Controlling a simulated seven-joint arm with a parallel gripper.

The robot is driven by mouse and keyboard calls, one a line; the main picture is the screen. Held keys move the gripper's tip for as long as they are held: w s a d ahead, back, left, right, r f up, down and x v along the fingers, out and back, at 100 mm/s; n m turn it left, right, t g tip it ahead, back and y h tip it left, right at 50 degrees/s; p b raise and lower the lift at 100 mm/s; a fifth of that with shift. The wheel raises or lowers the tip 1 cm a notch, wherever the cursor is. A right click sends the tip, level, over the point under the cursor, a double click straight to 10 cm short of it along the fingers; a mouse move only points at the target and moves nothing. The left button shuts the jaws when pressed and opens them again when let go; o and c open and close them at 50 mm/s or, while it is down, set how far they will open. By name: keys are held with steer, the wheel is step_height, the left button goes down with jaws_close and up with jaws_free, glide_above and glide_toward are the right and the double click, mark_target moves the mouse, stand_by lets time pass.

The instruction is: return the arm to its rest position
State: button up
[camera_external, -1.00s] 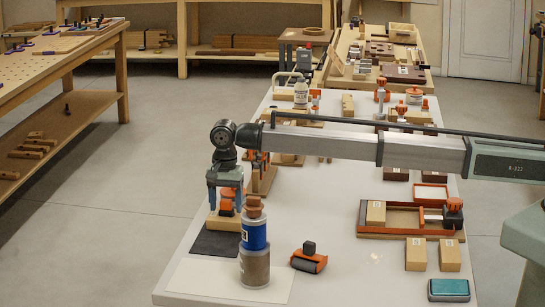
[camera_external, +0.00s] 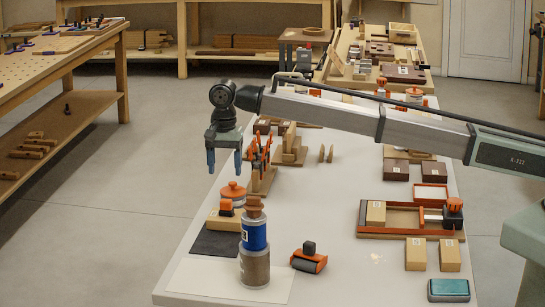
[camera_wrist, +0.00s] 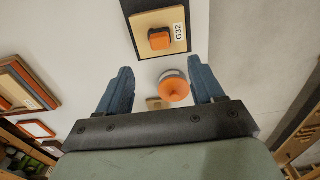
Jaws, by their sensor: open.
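My gripper (camera_external: 224,160) is open and empty in the outside view, with its blue fingers pointing down above the left edge of the white table (camera_external: 330,230). It hangs above an orange-lidded jar (camera_external: 233,192) and a wooden block with an orange knob (camera_external: 225,212). In the wrist view, my two blue fingers (camera_wrist: 160,88) are spread apart. The orange lid (camera_wrist: 173,88) shows between them, apart from both. The wooden block with its orange knob and G32 label (camera_wrist: 160,35) lies beyond the fingertips.
A cork-topped bottle (camera_external: 255,235) stands near the front left of the table. An orange roller tool (camera_external: 309,258) lies beside it. A wooden tray with orange edges (camera_external: 405,220) and several blocks occupy the right. Upright orange-handled clamps (camera_external: 262,155) stand close right of my gripper.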

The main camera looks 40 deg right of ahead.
steer(key=shift+r, duration=0.5)
